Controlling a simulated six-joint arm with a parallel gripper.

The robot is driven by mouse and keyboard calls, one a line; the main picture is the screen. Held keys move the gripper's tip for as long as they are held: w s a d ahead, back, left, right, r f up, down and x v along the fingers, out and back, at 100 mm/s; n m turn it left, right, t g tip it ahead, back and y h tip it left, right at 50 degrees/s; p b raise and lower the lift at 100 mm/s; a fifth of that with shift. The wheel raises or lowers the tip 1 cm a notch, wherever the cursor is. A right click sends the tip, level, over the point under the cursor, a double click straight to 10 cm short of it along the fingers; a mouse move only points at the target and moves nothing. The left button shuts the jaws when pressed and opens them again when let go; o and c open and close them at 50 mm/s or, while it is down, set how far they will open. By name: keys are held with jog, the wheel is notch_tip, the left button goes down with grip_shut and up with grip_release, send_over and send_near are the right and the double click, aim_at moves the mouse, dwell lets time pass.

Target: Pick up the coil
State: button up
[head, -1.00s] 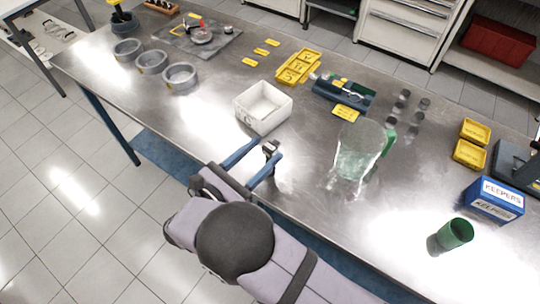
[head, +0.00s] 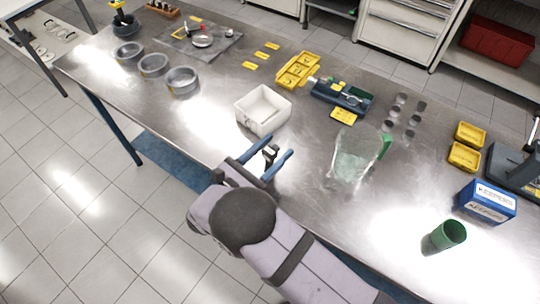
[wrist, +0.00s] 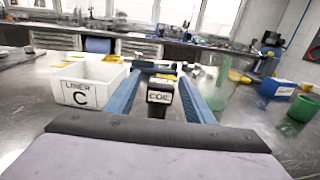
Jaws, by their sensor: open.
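The coil (head: 269,156) is a small dark upright part near the table's front edge, below the white bin in the head view. In the wrist view the coil (wrist: 159,97) is black with a white label reading COIL. My gripper (head: 279,145) is open, its two blue fingers one on each side of the coil. The wrist view also shows my gripper (wrist: 164,68) with the coil between its fingers. I cannot tell whether either finger touches it. The coil's lower part is hidden in the wrist view.
A white bin (head: 248,121) labelled LINER C stands close to the left finger. A clear greenish container (head: 352,160) stands to the right. A green cup (head: 449,234) and a blue KEEPERS box (head: 487,201) are further right. Bare metal table (head: 215,125) lies left of the bin.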

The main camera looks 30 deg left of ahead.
jog(key=shift+w+d+p, duration=0.15)
jog(key=shift+w+p, duration=0.3)
jog(key=shift+w, duration=0.8)
jog(key=c, duration=1.2)
jog(key=shift+r, duration=0.2)
notch_tip(320, 180, up, 10)
jog(key=b, duration=0.3)
jog(key=shift+f, duration=0.2)
